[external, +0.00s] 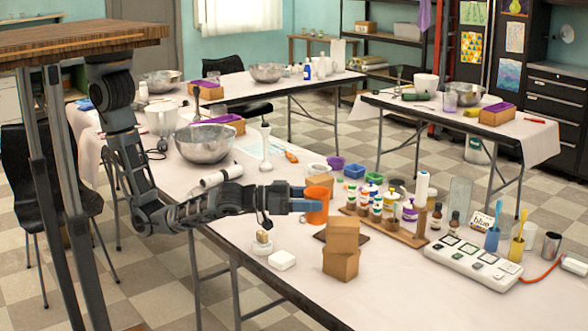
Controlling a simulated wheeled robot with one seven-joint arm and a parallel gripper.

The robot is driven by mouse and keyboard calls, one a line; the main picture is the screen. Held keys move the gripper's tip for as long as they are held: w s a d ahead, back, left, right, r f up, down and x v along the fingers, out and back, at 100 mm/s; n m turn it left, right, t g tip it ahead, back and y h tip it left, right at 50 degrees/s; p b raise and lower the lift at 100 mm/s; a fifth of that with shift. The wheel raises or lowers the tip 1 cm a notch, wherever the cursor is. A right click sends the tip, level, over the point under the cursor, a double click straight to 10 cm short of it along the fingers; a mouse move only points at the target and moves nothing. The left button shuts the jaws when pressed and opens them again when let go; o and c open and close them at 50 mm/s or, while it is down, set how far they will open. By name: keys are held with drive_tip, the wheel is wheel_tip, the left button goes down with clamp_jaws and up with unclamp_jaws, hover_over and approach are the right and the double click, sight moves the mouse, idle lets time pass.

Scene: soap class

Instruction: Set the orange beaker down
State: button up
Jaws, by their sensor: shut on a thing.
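The orange beaker (317,207) is in the middle of the external view, over the long white table (250,215). It looks upright. My gripper (309,205) reaches in from the left with its blue-grey fingers at the beaker's wall and is shut on it. Behind a cardboard box and a dark flat pad, it is hard to tell whether the beaker's base touches the table.
Two stacked cardboard boxes (341,248) stand in front, beside a dark pad (363,240). A wooden rack (387,227) with bottles is to the right. A white soap block (282,260) lies front left. A metal bowl (205,145) and stick blender (266,150) stand behind.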

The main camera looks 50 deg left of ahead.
drive_tip(key=w+a+f+n+t+y, duration=0.1)
drive_tip(key=w+a+f+n+y, duration=0.15)
drive_tip(key=w+a, duration=0.9)
drive_tip(key=w+a+f+n+t+y, duration=0.1)
drive_tip(key=w+a+f+t+y, duration=0.15)
drive_tip(key=w+a, duration=0.9)
drive_tip(key=w+a+f+n+y, duration=0.1)
drive_tip(key=w+a+f+y, duration=0.1)
drive_tip(key=a, duration=0.8)
drive_tip(key=w+a+f+n+y, duration=0.2)
drive_tip(key=w+a+f, duration=0.1)
drive_tip(key=a, duration=0.8)
drive_tip(key=w+a+f+n+y, duration=0.1)
drive_tip(key=w+a+f+y, duration=0.1)
drive_tip(key=a, duration=0.8)
drive_tip(key=shift+w+a+f+t+y+p, duration=0.25)
drive_tip(key=shift+w+a+t+y+p, duration=0.1)
drive_tip(key=shift+w+p, duration=0.15)
drive_tip(key=shift+n, duration=0.25)
